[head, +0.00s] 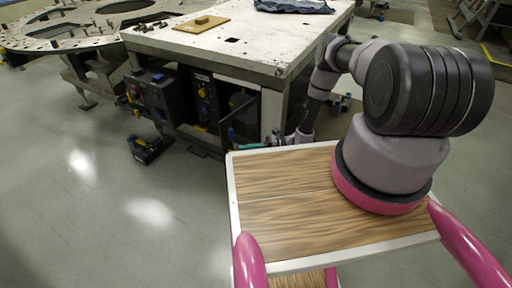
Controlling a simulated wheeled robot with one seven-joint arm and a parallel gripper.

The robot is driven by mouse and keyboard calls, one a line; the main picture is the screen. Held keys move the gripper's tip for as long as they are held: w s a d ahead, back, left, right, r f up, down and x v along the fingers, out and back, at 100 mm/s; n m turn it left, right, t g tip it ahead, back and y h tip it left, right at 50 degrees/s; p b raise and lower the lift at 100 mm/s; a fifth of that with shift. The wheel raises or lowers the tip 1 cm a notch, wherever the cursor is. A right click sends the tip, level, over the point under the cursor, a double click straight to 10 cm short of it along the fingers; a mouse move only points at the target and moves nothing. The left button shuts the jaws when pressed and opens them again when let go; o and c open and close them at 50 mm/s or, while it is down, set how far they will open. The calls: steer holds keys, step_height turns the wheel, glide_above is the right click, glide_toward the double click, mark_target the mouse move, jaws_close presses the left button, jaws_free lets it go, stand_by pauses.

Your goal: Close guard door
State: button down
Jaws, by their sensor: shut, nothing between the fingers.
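A dark box-like unit with an open front (238,100) sits under the near right corner of the white-topped bench. A thin dark panel (228,128) stands out from its front at an angle and looks like the guard door, partly open. My gripper (277,139) is low beside the bench's right corner, to the right of the panel. It is small in view and partly hidden behind my wooden top. Its fingers look shut with nothing held. I cannot tell whether it touches the panel. A teal and red piece (256,146) shows just below it.
The bench top (225,45) carries a wooden block on a board (202,23) and a dark cloth (292,6). Black units (155,90) with knobs stand under its left part. A black tray (150,148) lies on the floor. The floor (120,200) at left is clear.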

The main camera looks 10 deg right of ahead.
mark_target(232, 144)
steer(key=a, duration=0.1)
steer(key=w+a, duration=0.1)
steer(key=a, duration=0.1)
steer(key=w+a, duration=0.1)
steer(key=a, duration=0.1)
steer(key=shift+w, duration=0.15)
steer(key=shift+w+a, duration=0.3)
steer(key=shift+w, duration=0.1)
